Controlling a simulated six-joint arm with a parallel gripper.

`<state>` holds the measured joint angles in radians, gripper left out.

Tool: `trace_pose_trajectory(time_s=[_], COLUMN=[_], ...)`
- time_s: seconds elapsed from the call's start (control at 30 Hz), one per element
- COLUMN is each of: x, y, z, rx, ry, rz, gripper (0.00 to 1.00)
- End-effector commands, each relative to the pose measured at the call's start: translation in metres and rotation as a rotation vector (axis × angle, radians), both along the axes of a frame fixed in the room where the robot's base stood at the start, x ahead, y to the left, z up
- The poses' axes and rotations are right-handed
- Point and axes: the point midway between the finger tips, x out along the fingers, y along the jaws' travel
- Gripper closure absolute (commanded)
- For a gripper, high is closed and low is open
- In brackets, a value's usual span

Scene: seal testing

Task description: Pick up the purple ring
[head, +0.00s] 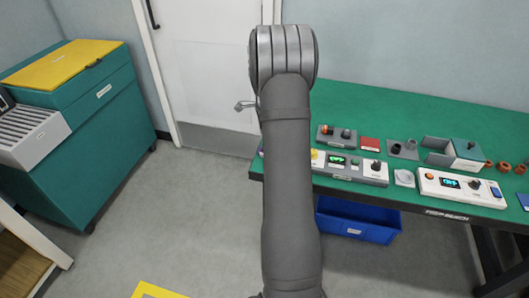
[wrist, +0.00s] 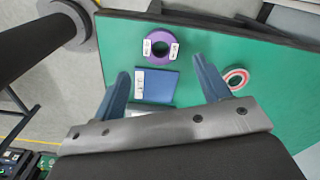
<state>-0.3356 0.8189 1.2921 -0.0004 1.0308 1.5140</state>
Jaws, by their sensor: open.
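The purple ring (wrist: 160,31) lies flat on the green bench top near the upper middle of the wrist view. It has two white labels on its face. My gripper (wrist: 161,67) is open, its two blue fingers spread wide and pointing towards the ring. The ring is beyond the fingertips, with nothing between them touching it. In the head view my arm hides the gripper; a small purple patch shows at the bench's left end beside the arm, too small to identify.
A blue flat object (wrist: 158,86) lies between my fingers in the picture, just nearer than the ring. A red-and-white ring (wrist: 236,79) lies to the right. The green bench (head: 400,105) carries a white control box (head: 461,187); a blue bin (head: 357,222) is below.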

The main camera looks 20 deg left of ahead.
Motion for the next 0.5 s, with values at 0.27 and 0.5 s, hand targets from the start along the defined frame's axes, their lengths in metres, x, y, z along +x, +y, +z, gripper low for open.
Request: trace_pose_trajectory(time_s=[0.27, 0.5], x=[0.000, 0.000], y=[0.001, 0.003], z=[-0.017, -0.052], rx=[0.000, 0.000], ry=[0.001, 0.002], rz=[0.001, 0.001], gripper=[0.31, 0.31])
